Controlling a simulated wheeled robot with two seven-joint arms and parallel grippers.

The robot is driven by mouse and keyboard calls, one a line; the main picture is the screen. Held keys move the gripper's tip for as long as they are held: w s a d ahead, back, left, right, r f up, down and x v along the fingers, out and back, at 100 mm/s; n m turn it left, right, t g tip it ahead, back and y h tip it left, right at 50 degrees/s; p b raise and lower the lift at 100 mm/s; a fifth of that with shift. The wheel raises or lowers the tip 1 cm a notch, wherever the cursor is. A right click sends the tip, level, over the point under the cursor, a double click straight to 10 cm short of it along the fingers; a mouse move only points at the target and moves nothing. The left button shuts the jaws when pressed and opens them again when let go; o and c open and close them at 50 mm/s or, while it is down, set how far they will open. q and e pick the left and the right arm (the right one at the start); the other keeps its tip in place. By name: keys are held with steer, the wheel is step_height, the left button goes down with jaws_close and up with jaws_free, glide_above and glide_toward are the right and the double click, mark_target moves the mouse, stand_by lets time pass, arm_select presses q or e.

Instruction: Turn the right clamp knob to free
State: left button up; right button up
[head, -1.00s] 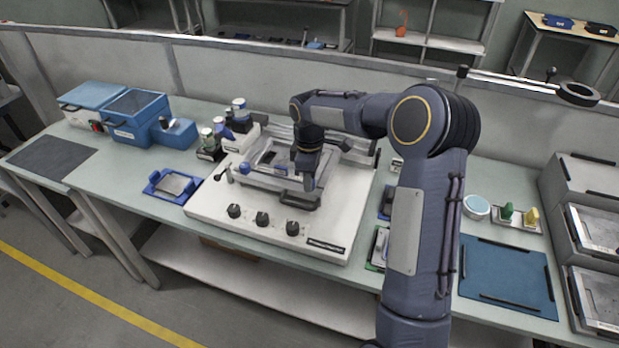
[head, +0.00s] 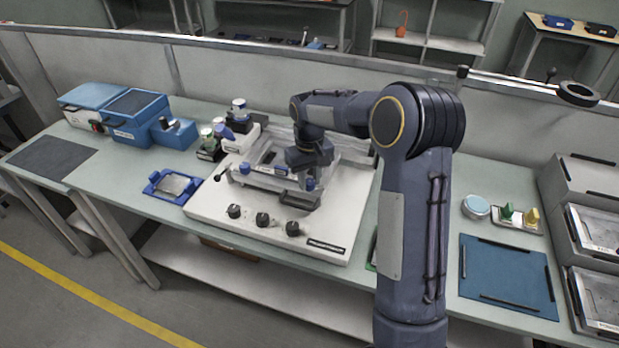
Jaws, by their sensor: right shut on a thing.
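The clamp fixture, a grey frame (head: 262,181) with a dark inset, sits on a white base plate (head: 212,205) on the bench. Its left clamp knob (head: 245,168) is blue and uncovered. The right clamp knob (head: 310,184) is blue and shows just below my right gripper (head: 309,178) at the frame's right side. The right gripper points down and is shut on this knob; its fingertips are small and partly hidden. How far the knob is turned cannot be told. My left gripper is not in view.
Several black dials (head: 263,219) line the base plate's front. A blue tray (head: 173,185) and blue boxes (head: 138,117) stand to the left, small jars (head: 211,143) behind the fixture. A blue mat (head: 507,275) lies right of my arm, which hides part of the bench.

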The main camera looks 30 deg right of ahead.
mark_target(310, 181)
steer(key=m, duration=0.6)
stand_by(0.5)
steer(key=o, duration=1)
steer(key=shift+r, duration=0.1)
step_height(310, 181, up, 7)
steer(key=shift+r, duration=0.3)
